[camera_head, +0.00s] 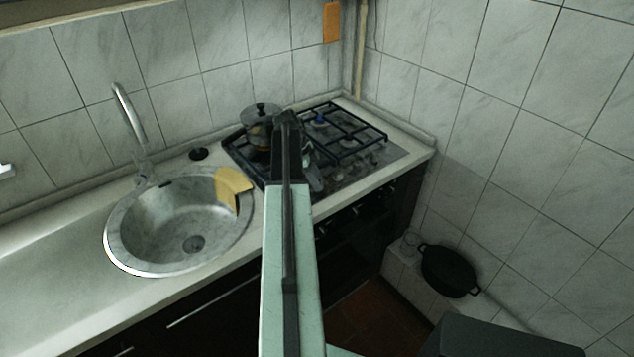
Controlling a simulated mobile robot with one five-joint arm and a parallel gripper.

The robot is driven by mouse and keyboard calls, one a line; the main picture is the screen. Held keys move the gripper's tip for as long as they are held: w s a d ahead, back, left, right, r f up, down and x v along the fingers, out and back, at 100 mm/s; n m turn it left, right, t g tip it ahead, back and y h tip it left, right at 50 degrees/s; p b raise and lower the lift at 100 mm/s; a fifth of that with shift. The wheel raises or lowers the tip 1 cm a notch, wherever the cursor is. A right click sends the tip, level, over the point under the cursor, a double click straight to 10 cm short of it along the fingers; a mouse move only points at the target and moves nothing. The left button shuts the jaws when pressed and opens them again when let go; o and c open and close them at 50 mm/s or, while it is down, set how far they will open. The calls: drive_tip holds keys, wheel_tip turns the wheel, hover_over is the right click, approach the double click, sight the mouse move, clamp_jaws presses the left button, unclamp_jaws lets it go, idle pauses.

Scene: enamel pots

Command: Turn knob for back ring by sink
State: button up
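The gas hob (362,152) is set in the worktop in the corner, right of the round sink (125,258). A lidded pot (259,121) stands on the back ring on the sink side. Something that looks like a kettle (315,175) is partly seen in front of it, behind my arm. Dark knobs (357,209) show faintly on the front panel below the worktop; those further left are hidden by my arm. My arm reaches up the middle of the view, with my gripper (287,122) at its far end over the hob's left part. Its fingers cannot be made out.
The worktop left of the sink is clear.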

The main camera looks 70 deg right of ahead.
clamp_jaws()
